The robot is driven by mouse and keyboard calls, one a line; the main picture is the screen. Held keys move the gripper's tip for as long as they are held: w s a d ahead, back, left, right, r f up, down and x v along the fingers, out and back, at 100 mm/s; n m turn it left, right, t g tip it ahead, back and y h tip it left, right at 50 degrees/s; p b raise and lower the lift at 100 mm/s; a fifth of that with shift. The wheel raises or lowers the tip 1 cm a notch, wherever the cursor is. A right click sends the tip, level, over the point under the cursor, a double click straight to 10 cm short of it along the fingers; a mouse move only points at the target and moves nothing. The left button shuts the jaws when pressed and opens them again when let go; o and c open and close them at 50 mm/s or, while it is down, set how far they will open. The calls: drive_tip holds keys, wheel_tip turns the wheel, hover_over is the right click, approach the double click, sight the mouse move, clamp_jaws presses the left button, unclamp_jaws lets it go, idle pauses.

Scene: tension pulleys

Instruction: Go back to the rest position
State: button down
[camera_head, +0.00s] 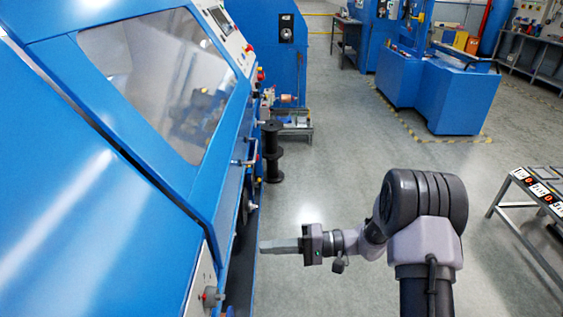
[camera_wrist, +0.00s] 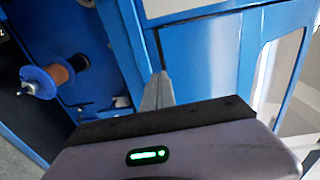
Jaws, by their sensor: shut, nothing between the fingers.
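My gripper (camera_head: 265,246) is stretched out to the left from my arm, over the floor gap at the side of the big blue machine (camera_head: 80,200). Its fingers are together and hold nothing. In the wrist view the shut fingers (camera_wrist: 158,88) point toward the blue machine panels (camera_wrist: 205,60). No contact with the machine can be made out. The rest position itself is not marked in any view.
A black spool (camera_head: 272,152) stands by the machine's side, beyond my gripper. A spool with copper-coloured winding (camera_wrist: 55,75) shows in the wrist view. A metal table (camera_head: 535,195) with labelled tiles is at right. Grey floor (camera_head: 350,130) is free between.

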drive_tip(key=d+p, duration=0.2)
drive_tip(key=d, duration=0.4)
drive_tip(key=s+a+r+g+h, duration=0.1)
drive_tip(key=s+r+g+h, duration=0.1)
drive_tip(key=s+r+h, duration=0.85)
drive_tip(key=s+d+r+m+t+h, duration=0.2)
drive_tip(key=s+d+r+t, duration=0.1)
drive_tip(key=s, duration=0.3)
drive_tip(key=s+d+r+m+t+h, duration=0.2)
drive_tip(key=s+d+r+t, duration=0.1)
drive_tip(key=s, duration=0.3)
drive_tip(key=shift+s+d+r+t+h, duration=0.2)
drive_tip(key=shift+d+r+t+h, duration=0.15)
drive_tip(key=shift+r+t, duration=0.45)
drive_tip(key=shift+f, duration=0.15)
